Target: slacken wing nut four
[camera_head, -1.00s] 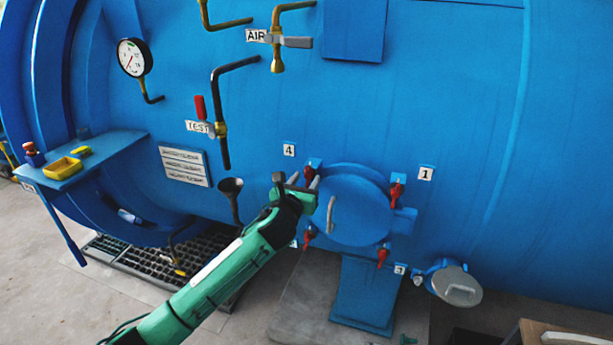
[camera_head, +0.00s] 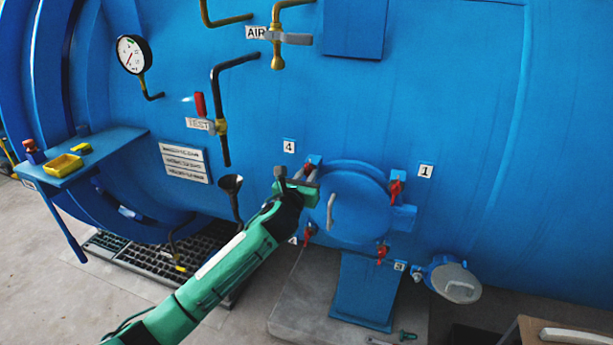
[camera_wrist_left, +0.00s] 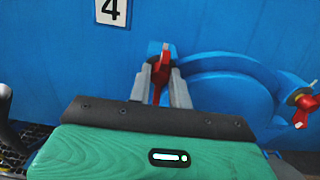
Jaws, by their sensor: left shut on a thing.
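Wing nut four is red and sits at the upper left of the round blue hatch (camera_head: 357,205), below the label 4 (camera_head: 289,146). In the left wrist view the red wing nut (camera_wrist_left: 162,66) stands between the two grey fingers of my left gripper (camera_wrist_left: 160,82), which are shut on it. In the head view my left gripper (camera_head: 307,178) reaches it from the lower left and hides part of it. The label 4 (camera_wrist_left: 112,10) also shows above in the wrist view. My right gripper is not in view.
Other red wing nuts stand at the hatch's upper right (camera_head: 396,190), lower right (camera_head: 382,252) and lower left (camera_head: 309,231). A grey handle (camera_head: 330,211) sticks out of the hatch. A black funnel (camera_head: 231,184) is just left of my gripper.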

